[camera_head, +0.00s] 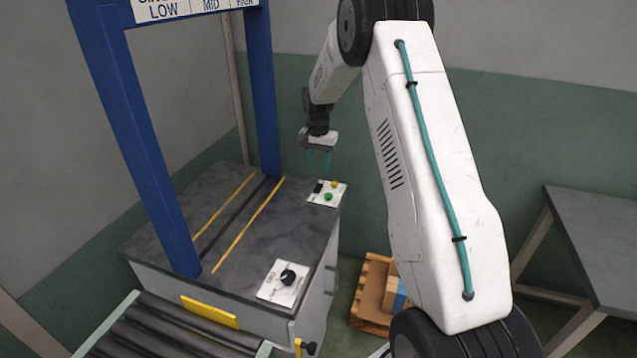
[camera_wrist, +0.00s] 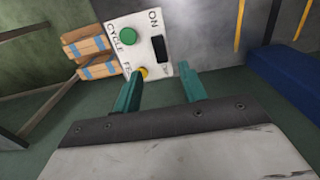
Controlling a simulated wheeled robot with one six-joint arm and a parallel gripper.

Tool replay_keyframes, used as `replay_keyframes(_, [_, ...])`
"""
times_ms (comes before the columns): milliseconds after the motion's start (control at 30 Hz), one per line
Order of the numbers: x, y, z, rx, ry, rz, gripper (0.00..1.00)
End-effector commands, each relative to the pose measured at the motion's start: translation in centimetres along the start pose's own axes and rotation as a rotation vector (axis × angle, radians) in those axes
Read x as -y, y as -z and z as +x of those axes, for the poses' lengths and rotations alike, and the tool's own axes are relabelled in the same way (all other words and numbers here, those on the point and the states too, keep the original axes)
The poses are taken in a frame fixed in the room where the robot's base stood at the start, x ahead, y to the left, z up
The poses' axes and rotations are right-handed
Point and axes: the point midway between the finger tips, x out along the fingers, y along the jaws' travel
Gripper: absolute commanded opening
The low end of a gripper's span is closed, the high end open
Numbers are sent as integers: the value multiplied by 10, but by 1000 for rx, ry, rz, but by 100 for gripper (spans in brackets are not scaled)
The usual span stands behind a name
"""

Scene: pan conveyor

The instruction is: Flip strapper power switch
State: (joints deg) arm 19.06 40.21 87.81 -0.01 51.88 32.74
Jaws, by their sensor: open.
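The strapper (camera_head: 235,235) is a dark-topped machine with a blue arch over it. Its white control panel (camera_head: 341,189) lies at the top's far right corner and also shows in the wrist view (camera_wrist: 117,19). The black power switch (camera_head: 318,187) is beside the green and yellow buttons. In the wrist view the switch (camera_wrist: 160,48) has "ON" printed at its upper end; I cannot tell which way it is set. My gripper (camera_head: 318,158) is open and empty above the panel. In the wrist view its teal fingertips (camera_wrist: 160,84) are below the switch in the picture, apart from it.
In the wrist view, the green button (camera_wrist: 128,34) and yellow button (camera_wrist: 142,72) sit close to the switch. A knob plate (camera_head: 272,292) is at the near corner. The blue arch (camera_head: 262,90) stands left of my gripper. Boxes on a pallet (camera_head: 368,302) are below right.

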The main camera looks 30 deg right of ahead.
Motion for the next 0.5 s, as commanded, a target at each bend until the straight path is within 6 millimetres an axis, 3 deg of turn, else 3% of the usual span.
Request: replay_keyframes(500, [0,2,72,2,-2,5,42])
